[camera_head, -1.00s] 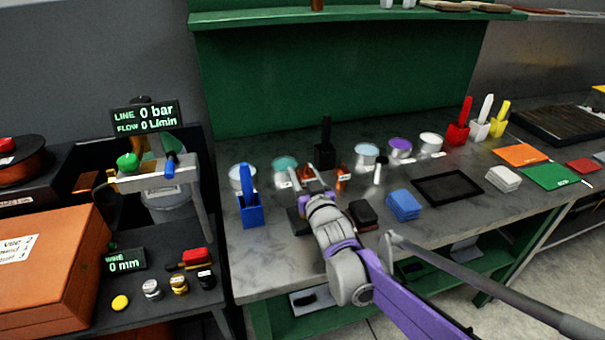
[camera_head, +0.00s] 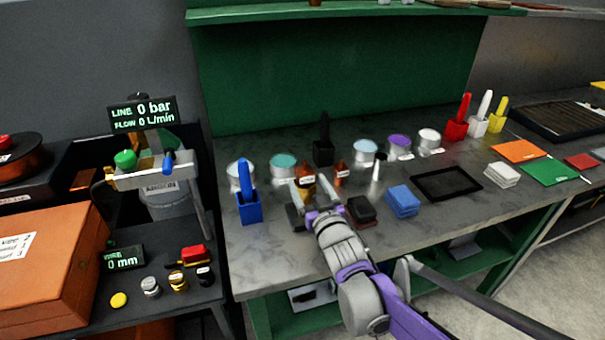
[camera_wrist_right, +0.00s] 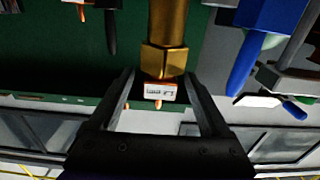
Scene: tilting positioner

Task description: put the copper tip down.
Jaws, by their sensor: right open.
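A brass-to-copper tip with a white label (camera_head: 306,184) stands upright on the grey bench. In the right wrist view its gold shaft and hexagonal collar (camera_wrist_right: 165,58) fill the top middle, with a small coppery point below the label. My right gripper (camera_head: 306,196) is open, its fingers on either side of the tip. In the right wrist view a gap shows between the fingers (camera_wrist_right: 160,95) and the label. A second copper tip (camera_head: 341,174) stands just to the right. My left gripper is not in view.
A dark block (camera_head: 294,216) and a dark red-black block (camera_head: 361,211) flank my gripper. A blue holder (camera_head: 249,208) stands left, a blue sponge stack (camera_head: 403,202) right. Several tins, such as the teal one (camera_head: 283,168), stand behind. The bench front left is clear.

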